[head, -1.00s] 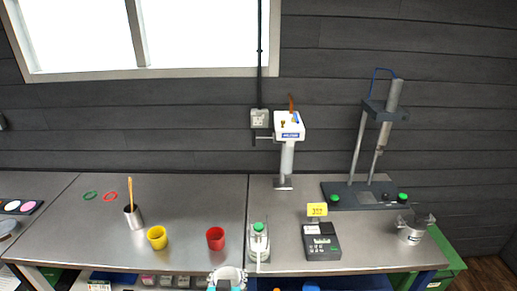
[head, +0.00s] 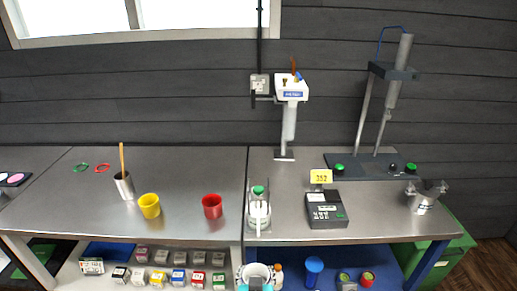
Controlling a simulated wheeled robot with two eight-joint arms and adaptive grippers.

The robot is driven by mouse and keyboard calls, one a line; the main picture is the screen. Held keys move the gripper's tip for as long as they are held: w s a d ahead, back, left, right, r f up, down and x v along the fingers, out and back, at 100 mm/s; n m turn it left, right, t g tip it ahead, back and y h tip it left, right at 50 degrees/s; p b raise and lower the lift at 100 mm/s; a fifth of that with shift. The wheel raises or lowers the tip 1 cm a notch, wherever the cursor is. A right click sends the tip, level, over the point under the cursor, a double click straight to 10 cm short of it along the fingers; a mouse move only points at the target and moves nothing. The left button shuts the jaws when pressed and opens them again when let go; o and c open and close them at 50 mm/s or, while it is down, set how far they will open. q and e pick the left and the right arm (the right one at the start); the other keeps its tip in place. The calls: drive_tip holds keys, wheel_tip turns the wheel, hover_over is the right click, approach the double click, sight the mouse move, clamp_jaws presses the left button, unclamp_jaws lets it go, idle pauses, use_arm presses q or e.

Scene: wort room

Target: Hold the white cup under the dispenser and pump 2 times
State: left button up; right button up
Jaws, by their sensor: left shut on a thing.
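The white cup (head: 256,270) is at the bottom middle of the head view, in front of the bench edge, with its round opening facing up. My left gripper (head: 256,284) is shut on it; teal pads show at the cup's near side, and the rest is cut off by the picture edge. The dispenser (head: 259,213), a pale bottle with a green top and a white spout, stands near the front edge of the bench. The cup is apart from it, nearer to me and lower in the picture. My right gripper is not in view.
A red cup (head: 212,206), a yellow cup (head: 149,206) and a metal beaker (head: 123,186) stand left of the dispenser. A dark meter (head: 326,211) stands close on its right. A shelf below holds several small boxes (head: 160,278).

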use_arm(q)
drive_tip(key=shift+s+d+f+b, duration=0.1)
drive_tip(key=shift+d+f+b, duration=0.3)
drive_tip(key=shift+f+b, duration=0.25)
drive_tip(key=shift+w+r+p, duration=0.2)
drive_tip(key=shift+w+r, duration=0.15)
drive_tip(key=shift+w, duration=1.35)
drive_tip(key=shift+w+r+p, duration=0.15)
drive_tip(key=shift+w+r, duration=0.2)
drive_tip(key=shift+w, duration=1.3)
drive_tip(key=shift+w+r+p, duration=0.2)
drive_tip(key=shift+w+r, duration=0.15)
drive_tip(key=shift+w, duration=1.35)
